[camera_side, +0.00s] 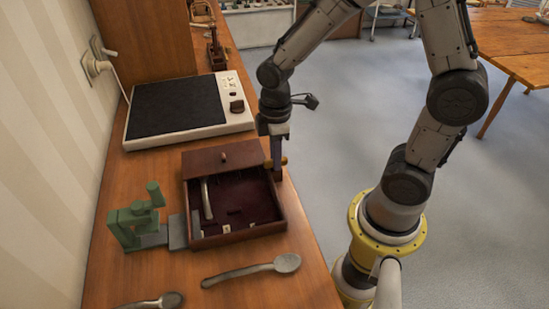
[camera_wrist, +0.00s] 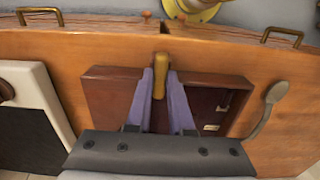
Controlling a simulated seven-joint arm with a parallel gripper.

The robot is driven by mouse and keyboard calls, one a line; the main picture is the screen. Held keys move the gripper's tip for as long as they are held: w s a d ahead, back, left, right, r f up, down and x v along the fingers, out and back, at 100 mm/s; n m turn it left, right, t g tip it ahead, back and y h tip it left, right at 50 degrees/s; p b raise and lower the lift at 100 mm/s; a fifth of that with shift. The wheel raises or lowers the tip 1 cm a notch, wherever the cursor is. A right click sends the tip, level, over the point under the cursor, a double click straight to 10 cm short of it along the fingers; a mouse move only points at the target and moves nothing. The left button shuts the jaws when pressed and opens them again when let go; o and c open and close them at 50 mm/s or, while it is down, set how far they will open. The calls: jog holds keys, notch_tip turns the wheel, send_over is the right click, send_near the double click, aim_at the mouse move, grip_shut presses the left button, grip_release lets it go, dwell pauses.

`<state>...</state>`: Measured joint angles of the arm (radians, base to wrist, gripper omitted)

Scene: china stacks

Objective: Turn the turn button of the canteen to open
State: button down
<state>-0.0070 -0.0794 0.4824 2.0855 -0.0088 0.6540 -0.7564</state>
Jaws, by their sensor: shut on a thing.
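The canteen (camera_side: 240,231) is a dark wooden box with a maroon inside, on the wooden counter. It also shows in the wrist view (camera_wrist: 108,92). A wooden lid panel (camera_side: 203,164) with a small knob covers its far part; the near part is open and a silver utensil (camera_side: 206,200) lies inside. The turn button (camera_wrist: 160,66) is a brass-coloured bar at the canteen's edge, partly visible in the side view (camera_side: 284,161). My gripper (camera_side: 277,160) points down at the far right corner, its purple fingers (camera_wrist: 160,80) shut on the turn button from both sides.
A green clamp-like device (camera_side: 135,222) stands left of the canteen. A spoon (camera_side: 250,270) and another spoon (camera_side: 155,301) lie in front. A white-framed hotplate (camera_side: 188,108) is behind. The counter's right edge drops to the floor close beside the canteen.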

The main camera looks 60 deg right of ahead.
jog(key=shift+n, duration=1.4)
jog(key=shift+n, duration=1.4)
jog(key=shift+n, duration=1.4)
